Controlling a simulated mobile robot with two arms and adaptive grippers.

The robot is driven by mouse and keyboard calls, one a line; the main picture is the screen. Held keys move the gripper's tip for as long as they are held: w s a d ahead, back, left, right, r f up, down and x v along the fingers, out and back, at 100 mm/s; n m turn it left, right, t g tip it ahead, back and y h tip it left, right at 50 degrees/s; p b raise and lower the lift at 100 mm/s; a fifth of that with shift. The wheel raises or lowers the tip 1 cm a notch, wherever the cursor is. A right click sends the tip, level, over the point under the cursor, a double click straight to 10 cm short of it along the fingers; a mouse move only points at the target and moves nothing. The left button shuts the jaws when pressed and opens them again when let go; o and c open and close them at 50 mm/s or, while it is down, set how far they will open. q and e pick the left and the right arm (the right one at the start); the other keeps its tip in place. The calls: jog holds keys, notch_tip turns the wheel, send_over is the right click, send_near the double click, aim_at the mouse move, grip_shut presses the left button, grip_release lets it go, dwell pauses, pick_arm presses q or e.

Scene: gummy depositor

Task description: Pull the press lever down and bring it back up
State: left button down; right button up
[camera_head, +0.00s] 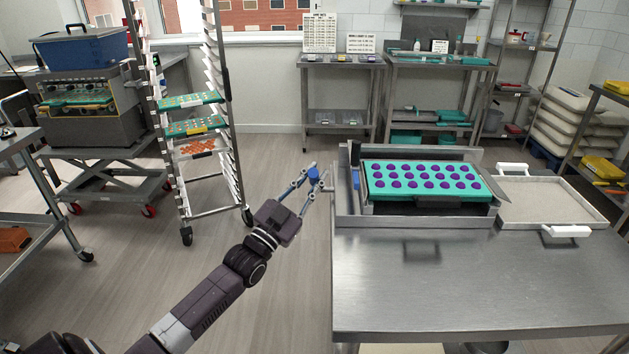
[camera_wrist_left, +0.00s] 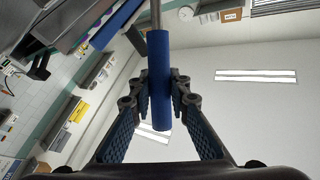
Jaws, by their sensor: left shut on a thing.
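The press (camera_head: 345,205) is a metal frame at the left end of the steel table. A teal mold plate with rows of purple rounds (camera_head: 430,181) sits in it. The press lever has a blue handle (camera_head: 313,175) that sticks out to the left of the frame, past the table edge. My left gripper (camera_head: 317,181) is shut on this handle. In the left wrist view the blue handle (camera_wrist_left: 159,85) stands between both finger pads, with a thin metal rod (camera_wrist_left: 155,14) running from its top end. My right gripper is not in view.
A wheeled rack (camera_head: 228,150) with teal molds stands to the left. Floor is open between rack and table.

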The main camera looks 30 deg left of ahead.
pick_arm(q)
jog(key=shift+s+d+f+m+t+b, duration=0.15)
jog(key=shift+s+f+m+t+b, duration=0.15)
jog(key=shift+f+b, duration=0.1)
jog(key=shift+r, duration=0.1)
jog(key=c, duration=1.8)
grip_release()
jog(key=shift+s+f, duration=0.25)
jog(key=v, duration=1.1)
jog(key=shift+s, duration=0.2)
